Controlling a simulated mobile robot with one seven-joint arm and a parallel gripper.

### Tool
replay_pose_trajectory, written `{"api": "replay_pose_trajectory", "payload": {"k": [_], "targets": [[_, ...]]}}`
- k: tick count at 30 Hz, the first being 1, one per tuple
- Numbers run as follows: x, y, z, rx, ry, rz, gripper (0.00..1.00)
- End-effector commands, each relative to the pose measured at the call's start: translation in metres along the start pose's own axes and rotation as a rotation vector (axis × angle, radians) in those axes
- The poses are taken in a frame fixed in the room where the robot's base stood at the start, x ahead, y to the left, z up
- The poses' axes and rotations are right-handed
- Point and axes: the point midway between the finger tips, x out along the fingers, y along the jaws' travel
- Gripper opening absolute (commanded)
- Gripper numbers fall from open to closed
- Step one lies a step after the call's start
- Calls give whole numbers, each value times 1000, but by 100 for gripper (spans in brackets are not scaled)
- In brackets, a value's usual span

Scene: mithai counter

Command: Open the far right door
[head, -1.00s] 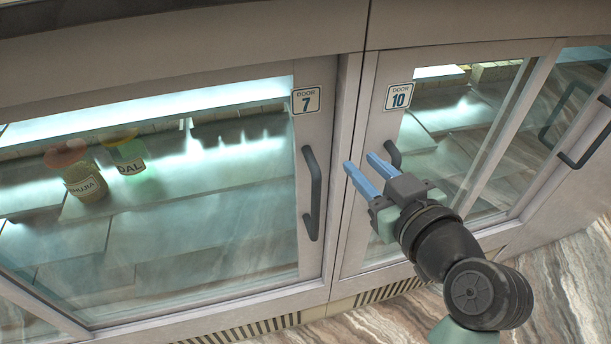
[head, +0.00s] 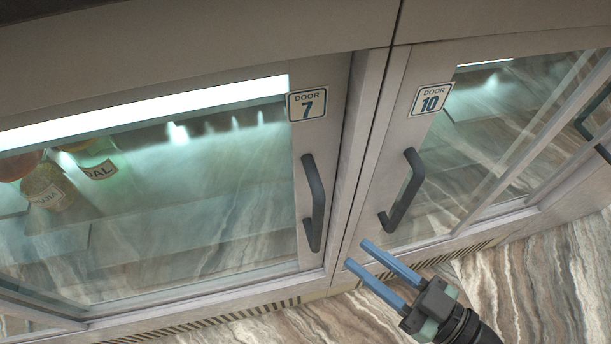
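Two glass doors with grey frames stand side by side in the head view. The left one, door 7 (head: 338,100), has a dark upright handle (head: 314,204). The right one, door 10 (head: 398,125), has a dark handle (head: 403,190) on its left frame. Both doors look shut. Part of another dark handle (head: 592,122) shows at the right edge, and what it belongs to is cut off. My gripper (head: 358,256) is below and left of door 10's handle in the picture, its two blue fingers apart with nothing between them. It touches no handle that I can see.
Jars (head: 45,187) and a green container (head: 97,170) stand behind door 7's glass at the left. A vented base strip (head: 210,326) runs under the doors. The marbled floor (head: 545,290) is clear at the lower right.

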Motion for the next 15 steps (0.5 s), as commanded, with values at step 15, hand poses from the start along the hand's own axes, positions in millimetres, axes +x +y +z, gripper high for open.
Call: {"api": "replay_pose_trajectory", "payload": {"k": [15], "targets": [[80,-1,-1,1,-1,-4,34]]}}
